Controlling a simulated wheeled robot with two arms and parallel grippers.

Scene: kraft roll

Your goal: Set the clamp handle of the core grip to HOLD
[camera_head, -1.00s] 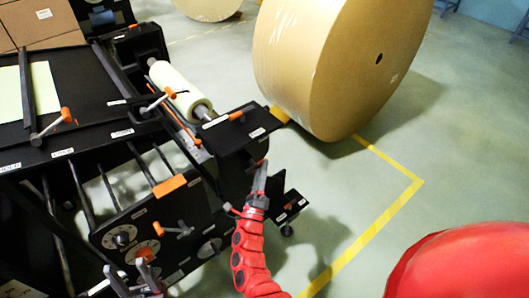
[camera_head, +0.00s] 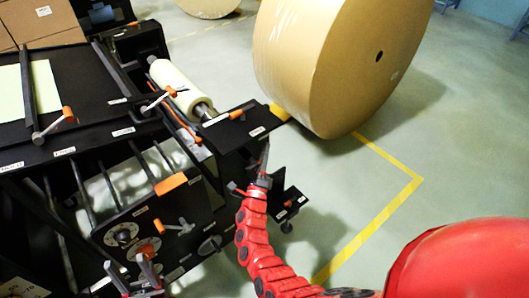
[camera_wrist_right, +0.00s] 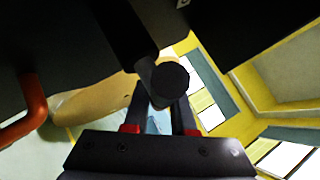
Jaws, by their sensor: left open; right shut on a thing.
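The core grip's clamp handle cannot be picked out for certain, and no HOLD mark is readable. A pale roll on a core (camera_head: 182,88) lies beside a black plate (camera_head: 240,126) with an orange-tipped lever (camera_head: 236,114). My right gripper (camera_head: 264,152) is at the outer edge of this plate. In the right wrist view, my right gripper (camera_wrist_right: 157,112) is shut on a dark round-ended piece (camera_wrist_right: 170,80), which is between the fingers. An orange curved bar (camera_wrist_right: 30,112) is at the left there. My left gripper (camera_head: 130,272) is open at the lower left, before the machine's front panel.
A big kraft roll (camera_head: 320,70) stands on the floor at the back. The front panel has round dials (camera_head: 122,234) and an orange block (camera_head: 171,184). Yellow-lined floor (camera_head: 400,200) is open at the right.

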